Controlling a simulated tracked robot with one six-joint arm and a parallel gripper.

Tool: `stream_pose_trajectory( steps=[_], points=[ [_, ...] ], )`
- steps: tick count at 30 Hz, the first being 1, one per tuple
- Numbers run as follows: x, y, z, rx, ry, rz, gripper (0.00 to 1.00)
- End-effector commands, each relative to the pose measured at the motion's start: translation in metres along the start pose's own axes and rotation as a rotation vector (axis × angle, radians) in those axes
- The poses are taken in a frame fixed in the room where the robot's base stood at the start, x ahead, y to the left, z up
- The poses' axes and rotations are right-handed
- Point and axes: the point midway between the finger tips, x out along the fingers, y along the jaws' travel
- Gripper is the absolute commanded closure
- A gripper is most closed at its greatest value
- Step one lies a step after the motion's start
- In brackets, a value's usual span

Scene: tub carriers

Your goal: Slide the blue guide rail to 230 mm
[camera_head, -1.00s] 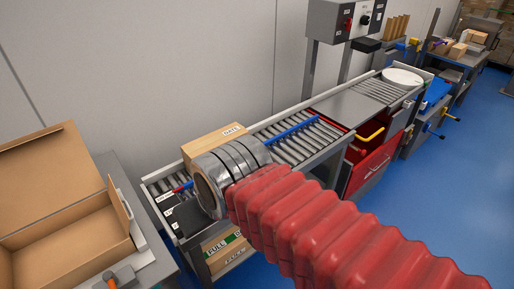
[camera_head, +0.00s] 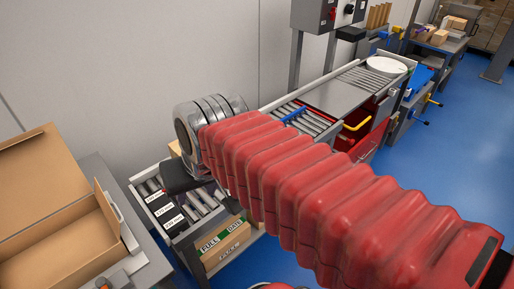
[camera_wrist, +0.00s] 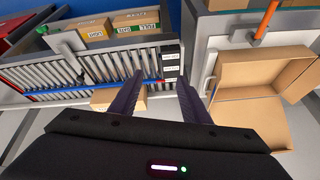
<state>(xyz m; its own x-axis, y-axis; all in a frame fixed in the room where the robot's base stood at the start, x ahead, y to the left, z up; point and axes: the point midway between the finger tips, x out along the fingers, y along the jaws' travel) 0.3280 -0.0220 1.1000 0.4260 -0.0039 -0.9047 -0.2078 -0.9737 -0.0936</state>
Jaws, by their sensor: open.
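The blue guide rail (camera_wrist: 95,87) runs lengthwise along the roller conveyor in the wrist view, with a red tip near its right end. In the head view only its far part (camera_head: 295,113) shows; my arm hides the rest. My gripper (camera_wrist: 160,84) is open and empty, with its dark fingers apart. In the wrist view the red tip appears between the fingertips; I cannot tell the height gap or any contact. Black plates with white mm labels (camera_head: 163,210) lie at the conveyor's near end, and the plates (camera_wrist: 171,69) show right of the rail tip in the wrist view.
A carton (camera_wrist: 120,99) sits beside the rail, close to the left finger. An open cardboard box (camera_wrist: 262,82) stands on the side bench. Labelled boxes (camera_head: 222,243) lie under the conveyor. A control box on a post (camera_head: 321,14) stands behind.

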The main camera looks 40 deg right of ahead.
Motion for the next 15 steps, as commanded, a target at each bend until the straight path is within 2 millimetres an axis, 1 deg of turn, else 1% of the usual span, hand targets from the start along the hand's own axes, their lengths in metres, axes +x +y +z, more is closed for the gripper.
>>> stream_pose_trajectory(
  steps=[1,3,8,15],
  points=[
    [0.002,0.004,-0.011,0.059,-0.016,0.005,0.57],
    [0.003,0.010,-0.025,0.146,-0.034,0.010,0.57],
    [0.009,0.026,-0.058,0.348,-0.075,0.020,0.57],
    [0.024,0.058,-0.105,0.651,-0.130,0.035,0.57]
  ],
)
